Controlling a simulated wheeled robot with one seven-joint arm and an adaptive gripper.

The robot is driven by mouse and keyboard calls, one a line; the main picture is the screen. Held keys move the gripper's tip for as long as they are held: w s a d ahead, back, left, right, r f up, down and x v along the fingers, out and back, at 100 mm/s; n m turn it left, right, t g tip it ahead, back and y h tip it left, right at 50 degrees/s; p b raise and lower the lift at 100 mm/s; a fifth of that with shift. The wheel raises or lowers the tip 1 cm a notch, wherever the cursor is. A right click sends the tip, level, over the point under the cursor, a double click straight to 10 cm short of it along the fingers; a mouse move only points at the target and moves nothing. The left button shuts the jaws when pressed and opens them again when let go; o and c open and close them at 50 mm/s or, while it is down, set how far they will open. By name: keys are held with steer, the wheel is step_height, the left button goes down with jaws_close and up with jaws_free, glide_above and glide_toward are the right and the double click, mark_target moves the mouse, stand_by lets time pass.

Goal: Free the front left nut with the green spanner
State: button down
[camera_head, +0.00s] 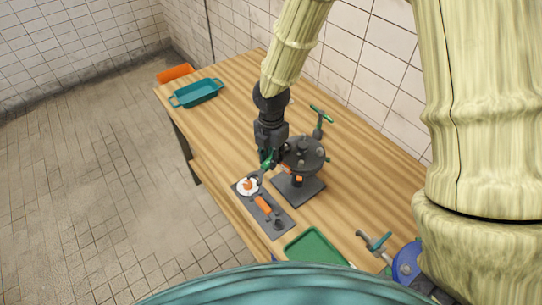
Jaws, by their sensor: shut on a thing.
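My gripper (268,151) points down just left of the dark flanged fitting and is shut on the green spanner (266,163). Only a little of the green handle shows below the fingers, and a grey end seems to reach down-left toward the board. The dark fitting (305,152) has a round top with several nuts and stands on a square dark base plate (300,190). The front left nut is not clear, as my gripper and the spanner crowd that side. Whether the spanner touches a nut I cannot tell.
A dark board (283,231) in front holds a white disc (243,191) with an orange piece, and an orange-handled tool (263,205). A green tray (313,247) lies nearer. A green T-handle (321,114) stands behind the fitting. Teal (197,93) and orange (176,73) trays sit far left.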

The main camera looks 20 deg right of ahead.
steer(key=shift+r, duration=0.2)
steer(key=shift+r, duration=1.55)
steer(key=shift+f, duration=0.1)
